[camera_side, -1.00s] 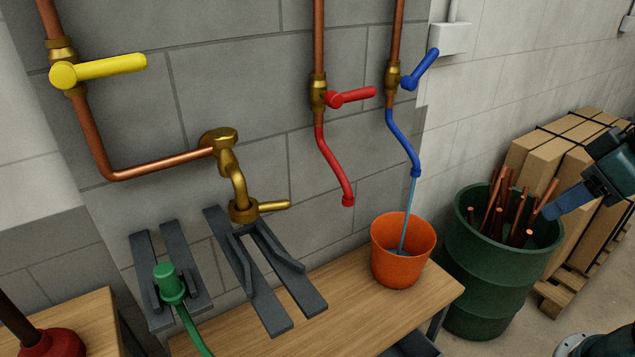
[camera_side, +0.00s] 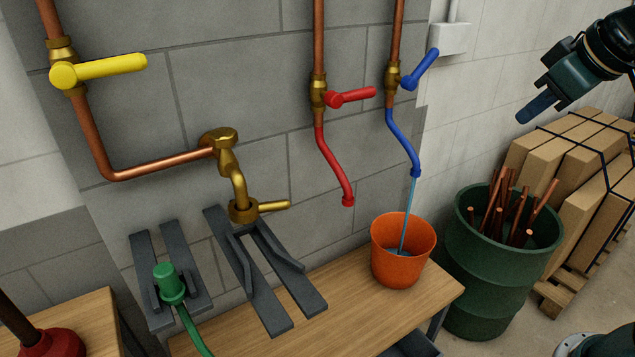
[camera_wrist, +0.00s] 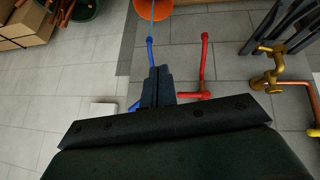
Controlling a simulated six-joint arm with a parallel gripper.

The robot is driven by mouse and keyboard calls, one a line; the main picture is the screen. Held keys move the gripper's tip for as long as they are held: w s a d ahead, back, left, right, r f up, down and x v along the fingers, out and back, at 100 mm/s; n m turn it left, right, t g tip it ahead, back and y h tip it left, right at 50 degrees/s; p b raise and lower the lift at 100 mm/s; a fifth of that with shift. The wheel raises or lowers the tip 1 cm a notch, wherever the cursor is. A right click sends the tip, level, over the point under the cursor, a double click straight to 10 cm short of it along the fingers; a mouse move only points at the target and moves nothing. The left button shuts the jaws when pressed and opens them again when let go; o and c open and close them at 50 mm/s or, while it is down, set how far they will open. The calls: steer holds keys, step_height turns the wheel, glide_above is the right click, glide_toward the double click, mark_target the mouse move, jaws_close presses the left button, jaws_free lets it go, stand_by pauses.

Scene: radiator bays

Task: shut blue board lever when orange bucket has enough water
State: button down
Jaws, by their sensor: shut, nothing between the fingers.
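The blue lever (camera_side: 421,70) sits on a brass valve of a copper pipe on the wall and slants up to the right. A blue hose (camera_side: 402,140) hangs below it, and a thin stream of water (camera_side: 409,205) runs from its end. The stream falls into the orange bucket (camera_side: 397,265) on the wooden bench. A little water shows inside; its exact level is hard to tell. My gripper (camera_side: 525,116) is shut and empty, to the right of the lever and apart from it. In the wrist view its fingers (camera_wrist: 158,85) partly cover the blue lever and hose.
A red lever (camera_side: 352,96) is just left of the blue valve; a yellow lever (camera_side: 98,70) is far left. A green barrel (camera_side: 485,280) with copper pipes and strapped boxes (camera_side: 560,160) stand at the right.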

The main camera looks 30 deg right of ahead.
steer(key=w+d+r+h, duration=0.1)
steer(key=w+r+h, duration=0.1)
steer(key=w, duration=0.7)
steer(key=w+d+r+n+h, duration=0.1)
steer(key=w+r, duration=0.3)
steer(key=w, duration=0.5)
steer(key=w+d+r+h, duration=0.2)
steer(key=w+r, duration=0.1)
steer(key=w, duration=0.6)
steer(key=shift+w+d+r+n+t+h, duration=0.2)
steer(key=shift+w+d+n+t+h, duration=0.1)
steer(key=shift+w+n+h, duration=0.1)
glide_above(421, 73)
steer(key=a, duration=0.2)
steer(key=f, duration=0.6)
steer(key=shift+w+f, duration=0.35)
steer(key=shift+f, duration=0.05)
steer(key=shift+s+d+f, duration=0.2)
steer(key=shift+d+f, duration=0.3)
steer(key=shift+f, duration=0.1)
steer(key=shift+s+d+f, duration=0.15)
steer(key=shift+d+f, duration=0.35)
steer(key=shift+f, duration=0.05)
